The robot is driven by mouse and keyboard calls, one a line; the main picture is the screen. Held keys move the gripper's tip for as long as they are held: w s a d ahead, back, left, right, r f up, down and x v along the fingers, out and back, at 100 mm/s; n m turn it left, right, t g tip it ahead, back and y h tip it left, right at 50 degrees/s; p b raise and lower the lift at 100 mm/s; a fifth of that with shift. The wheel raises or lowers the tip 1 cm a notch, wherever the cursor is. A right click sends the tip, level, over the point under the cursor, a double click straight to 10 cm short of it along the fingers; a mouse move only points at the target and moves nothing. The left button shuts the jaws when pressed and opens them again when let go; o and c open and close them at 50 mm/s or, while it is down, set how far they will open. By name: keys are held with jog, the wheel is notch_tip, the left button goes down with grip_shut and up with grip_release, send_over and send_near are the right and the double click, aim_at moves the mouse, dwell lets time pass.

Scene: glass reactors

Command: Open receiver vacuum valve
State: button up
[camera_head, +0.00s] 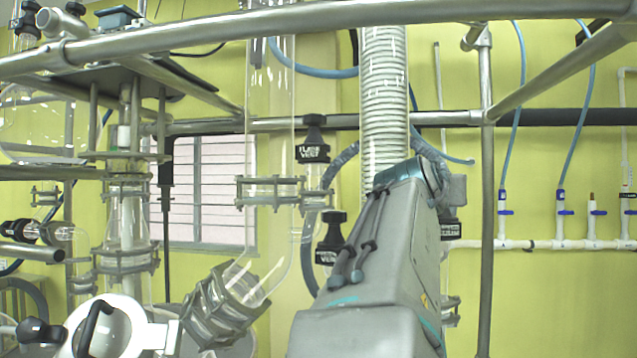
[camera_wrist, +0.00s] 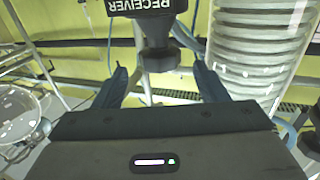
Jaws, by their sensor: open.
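In the wrist view, a black valve with an upside-down label reading RECEIVER (camera_wrist: 148,6) is at the top centre. Its dark knob (camera_wrist: 158,58) points down the picture toward the gap between my fingers. My gripper (camera_wrist: 160,76) is open, with one finger on each side of that gap and no visible contact with the knob. In the head view, a black label partly reading VACUUM (camera_head: 451,231) shows just right of my arm. My arm hides part of this label, and my gripper cannot be made out clearly there.
Two other black valves, one labelled FLASK VENT (camera_head: 313,153) and one partly reading VENT (camera_head: 328,257), stand left of my arm. A metal frame post (camera_head: 487,200) stands to the right.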

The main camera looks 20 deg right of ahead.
jog(key=shift+p+x, duration=0.95)
jog(key=shift+x, duration=1.8)
jog(key=c, duration=1)
